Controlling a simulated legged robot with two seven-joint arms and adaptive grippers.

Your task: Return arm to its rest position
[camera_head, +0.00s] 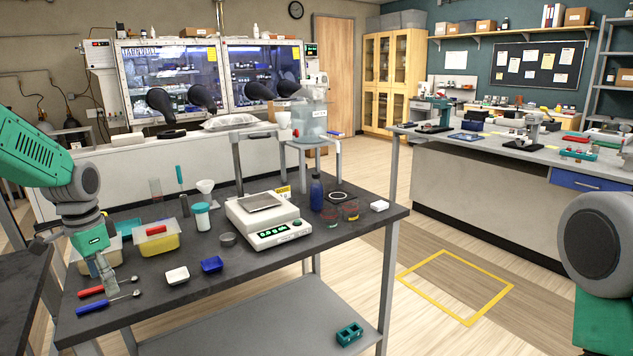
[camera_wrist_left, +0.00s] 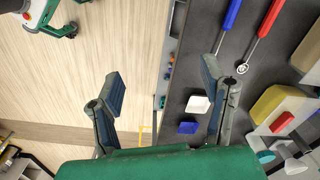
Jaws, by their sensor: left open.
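My left arm comes in from the left in the head view, with my left gripper (camera_head: 107,274) pointing down by the near left corner of the dark table (camera_head: 240,273). In the left wrist view my left gripper (camera_wrist_left: 163,90) is open, its two fingers wide apart with nothing between them. Floor and the table edge show beyond the fingers. A red-handled spoon (camera_head: 95,291) and a blue-handled spoon (camera_head: 105,304) lie on the table beside it. My right gripper is out of view; only part of my right arm shows at the right edge.
A digital scale (camera_head: 272,230) stands mid-table. A white dish (camera_head: 177,276), a blue dish (camera_head: 212,264) and a yellow-filled tub (camera_head: 157,242) stand left of it. The table's front strip is clear. A yellow floor square (camera_head: 457,284) lies empty.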

